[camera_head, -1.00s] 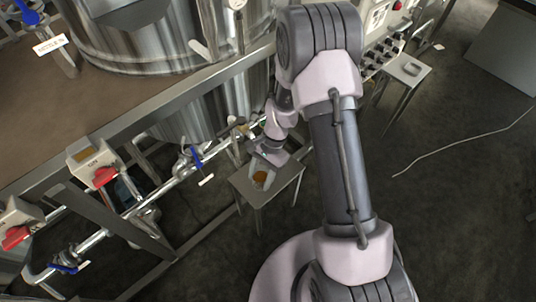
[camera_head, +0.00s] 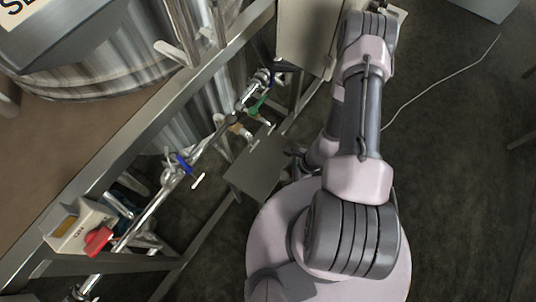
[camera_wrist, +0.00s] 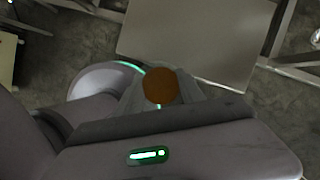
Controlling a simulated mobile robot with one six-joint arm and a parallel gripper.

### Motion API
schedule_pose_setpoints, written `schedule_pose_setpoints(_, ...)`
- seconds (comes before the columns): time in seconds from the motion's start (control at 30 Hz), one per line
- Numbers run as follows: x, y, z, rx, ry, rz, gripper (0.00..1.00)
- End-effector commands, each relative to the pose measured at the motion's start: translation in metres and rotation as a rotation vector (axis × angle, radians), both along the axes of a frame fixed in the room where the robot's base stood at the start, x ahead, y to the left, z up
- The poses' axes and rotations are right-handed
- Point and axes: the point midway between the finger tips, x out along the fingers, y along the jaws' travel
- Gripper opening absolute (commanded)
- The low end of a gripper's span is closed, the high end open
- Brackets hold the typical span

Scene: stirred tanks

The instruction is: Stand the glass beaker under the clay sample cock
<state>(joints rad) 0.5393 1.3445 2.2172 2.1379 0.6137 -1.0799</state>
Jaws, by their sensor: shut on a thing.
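The glass beaker (camera_wrist: 160,86), with orange-brown contents, is held in my gripper (camera_wrist: 160,102) in the wrist view, beside the plain grey stand top (camera_wrist: 190,35). In the head view my gripper (camera_head: 297,160) is at the right edge of the small grey stand (camera_head: 257,168), whose top is bare; the beaker is hidden there. A small tan-brown fitting (camera_head: 241,131) on the pipe, above the stand's far left edge, may be the clay sample cock; its outlet is not clear.
Along the pipe are a blue-handled valve (camera_head: 181,163), a green-handled valve (camera_head: 257,105) and a red handle (camera_head: 98,241) by a box. A steel tank (camera_head: 100,70) stands on the frame at left. Open floor lies to the right, with a white cable (camera_head: 440,85).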

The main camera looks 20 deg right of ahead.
Motion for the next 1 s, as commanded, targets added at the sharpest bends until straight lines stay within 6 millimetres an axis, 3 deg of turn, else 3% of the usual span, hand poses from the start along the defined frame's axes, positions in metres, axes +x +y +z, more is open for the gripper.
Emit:
schedule_pose_setpoints(0.2, 0.077, 0.010, -0.010, -0.002, -0.007, 0.011, 0.00)
schedule_pose_setpoints(0.33, 0.103, 0.013, -0.011, -0.001, -0.004, 0.008, 0.00)
schedule_pose_setpoints(0.43, 0.110, 0.014, -0.016, -0.001, -0.002, 0.005, 0.00)
schedule_pose_setpoints(0.6, 0.110, 0.014, -0.049, 0.000, 0.000, 0.002, 0.00)
schedule_pose_setpoints(0.93, 0.109, 0.014, -0.048, 0.000, 0.000, 0.002, 0.00)
schedule_pose_setpoints(0.97, 0.109, 0.014, -0.048, -0.001, 0.001, 0.002, 0.49)
schedule_pose_setpoints(1.0, 0.109, 0.014, -0.048, -0.001, 0.001, 0.002, 0.57)
